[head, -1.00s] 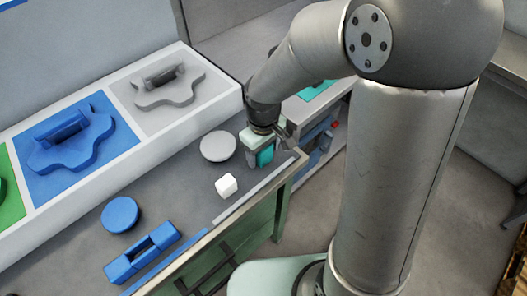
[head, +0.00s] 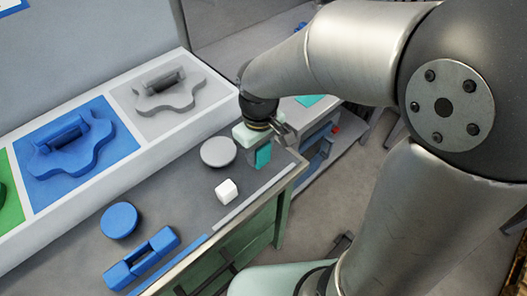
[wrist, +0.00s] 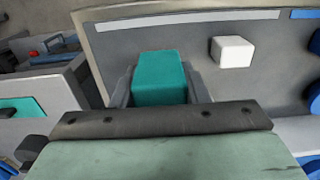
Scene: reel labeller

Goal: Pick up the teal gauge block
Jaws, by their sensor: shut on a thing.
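The teal gauge block (wrist: 160,78) sits between the two fingers of my gripper in the wrist view. In the head view the teal block (head: 263,156) shows under the gripper body, near the right end of the grey bench top. My gripper (wrist: 160,88) is shut on the block, with a finger against each side. In the head view my gripper (head: 259,150) points down close to the bench. I cannot tell for certain whether the block's underside touches the bench.
A white cube (head: 226,191) and a light grey disc (head: 218,152) lie near the gripper. A blue disc (head: 119,220) and a blue slotted block (head: 142,259) lie further left. A raised panel with blue (head: 70,148) and grey (head: 165,88) fixtures runs along the back.

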